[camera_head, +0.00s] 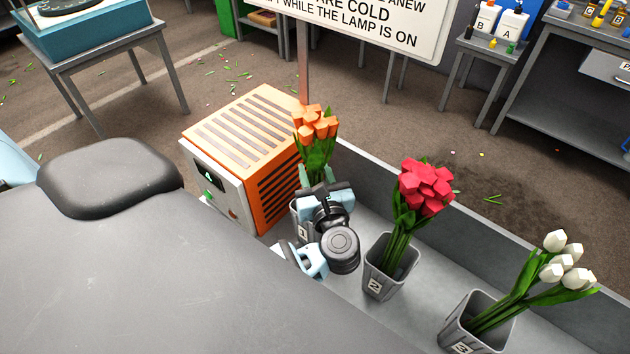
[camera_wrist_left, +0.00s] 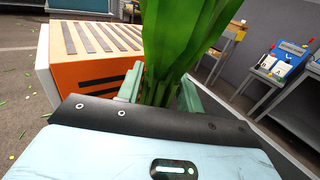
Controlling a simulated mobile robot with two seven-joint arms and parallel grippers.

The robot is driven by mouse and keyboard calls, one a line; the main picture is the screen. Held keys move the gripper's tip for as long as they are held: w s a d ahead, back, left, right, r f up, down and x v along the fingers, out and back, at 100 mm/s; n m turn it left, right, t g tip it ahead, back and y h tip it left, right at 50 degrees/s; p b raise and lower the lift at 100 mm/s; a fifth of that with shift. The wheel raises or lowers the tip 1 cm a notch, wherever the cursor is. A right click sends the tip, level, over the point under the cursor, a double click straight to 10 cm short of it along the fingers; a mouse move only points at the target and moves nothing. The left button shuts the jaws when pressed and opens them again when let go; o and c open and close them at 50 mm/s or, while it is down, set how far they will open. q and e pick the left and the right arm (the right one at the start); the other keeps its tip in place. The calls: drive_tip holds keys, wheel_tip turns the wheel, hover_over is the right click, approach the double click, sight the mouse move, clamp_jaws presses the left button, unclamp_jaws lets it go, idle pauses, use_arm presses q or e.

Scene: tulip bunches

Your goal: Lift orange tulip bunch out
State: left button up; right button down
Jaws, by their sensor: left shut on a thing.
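The orange tulip bunch (camera_head: 317,124) stands upright at bucket 1 (camera_head: 303,226), its orange heads above green leaves. My left gripper (camera_head: 318,184) is shut on its stems, just below the leaves. In the left wrist view the green stems (camera_wrist_left: 168,60) rise between the two pale green fingers of my left gripper (camera_wrist_left: 160,90). The gripper and wrist hide the lower stems and most of bucket 1, so I cannot tell how deep the stems sit. My right gripper is not in view.
An orange slatted box (camera_head: 247,135) stands close left of the bunch. Bucket 2 (camera_head: 378,284) with red tulips (camera_head: 427,187) and bucket 3 (camera_head: 462,335) with white tulips (camera_head: 562,258) stand to the right. A sign (camera_head: 360,25) on a post rises behind.

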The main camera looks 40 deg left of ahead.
use_arm(q)
drive_tip(key=shift+c, duration=0.8)
drive_tip(key=shift+r, duration=0.15)
